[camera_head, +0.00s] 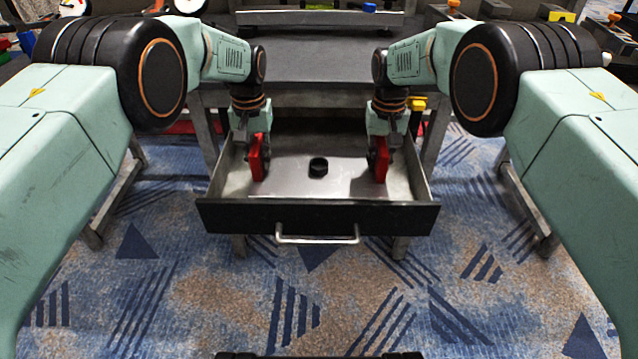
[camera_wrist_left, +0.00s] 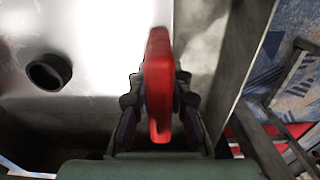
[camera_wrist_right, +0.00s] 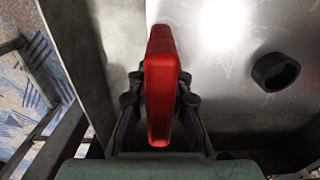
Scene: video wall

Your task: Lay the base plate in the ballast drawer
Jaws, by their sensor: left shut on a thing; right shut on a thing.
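The base plate (camera_head: 345,181) is a flat, shiny silver sheet with a black ring (camera_head: 318,167) and a red handle near each side. It lies level within the walls of the open ballast drawer (camera_head: 318,216); whether it rests on the drawer floor I cannot tell. My left gripper (camera_head: 256,152) is shut on the left red handle (camera_wrist_left: 158,60). My right gripper (camera_head: 379,154) is shut on the right red handle (camera_wrist_right: 160,60). The plate also shows in the left wrist view (camera_wrist_left: 110,35) and the right wrist view (camera_wrist_right: 215,75). The grippers hide parts of its side edges.
The drawer's side walls stand close outside both grippers. Its front panel carries a metal bar handle (camera_head: 317,238). A grey bench (camera_head: 318,65) stands behind and above the drawer. Patterned blue carpet (camera_head: 310,300) is clear in front.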

